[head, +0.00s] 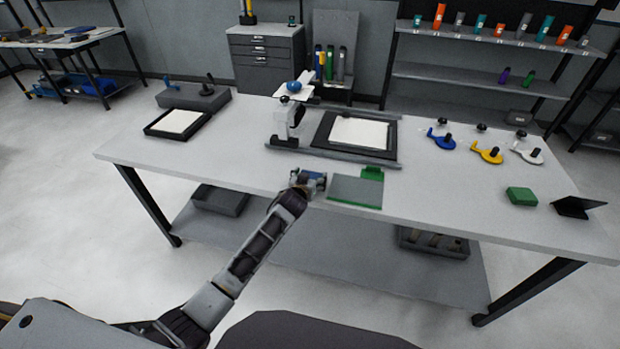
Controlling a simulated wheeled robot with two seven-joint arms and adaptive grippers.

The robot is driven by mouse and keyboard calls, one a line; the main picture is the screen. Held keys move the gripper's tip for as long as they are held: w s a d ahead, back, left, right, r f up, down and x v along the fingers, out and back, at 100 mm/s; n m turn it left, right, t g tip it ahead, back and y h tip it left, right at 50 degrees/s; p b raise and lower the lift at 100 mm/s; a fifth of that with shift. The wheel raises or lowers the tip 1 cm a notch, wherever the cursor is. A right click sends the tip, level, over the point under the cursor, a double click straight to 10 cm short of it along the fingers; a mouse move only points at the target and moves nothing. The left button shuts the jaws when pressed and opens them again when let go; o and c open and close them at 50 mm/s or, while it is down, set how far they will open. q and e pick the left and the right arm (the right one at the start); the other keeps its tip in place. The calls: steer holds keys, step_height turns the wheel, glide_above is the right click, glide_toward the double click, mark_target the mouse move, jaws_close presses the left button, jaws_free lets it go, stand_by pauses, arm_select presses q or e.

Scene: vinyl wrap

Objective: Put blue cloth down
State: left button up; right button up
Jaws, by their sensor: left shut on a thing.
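My left gripper (312,182) reaches in from the lower left and is low over the front edge of the table. It is shut on a small bluish thing, which looks like the blue cloth (322,180); the fingers hide most of it. I cannot tell whether the cloth touches the table top. A grey-green flat plate (354,191) with a green tab lies just right of the gripper. My right gripper is not in view.
A press-like device (287,122) with a blue knob stands behind the gripper, beside a dark tray (325,130) holding a white sheet. Blue, yellow and white tools (487,154) and a green block (521,196) are at right. The table's left front is clear.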

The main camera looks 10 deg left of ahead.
arm_select(q)
steer(key=shift+f, duration=0.15)
steer(key=o, duration=0.9)
steer(key=shift+r, duration=0.2)
steer(key=shift+v, duration=6)
steer(key=shift+a, duration=0.1)
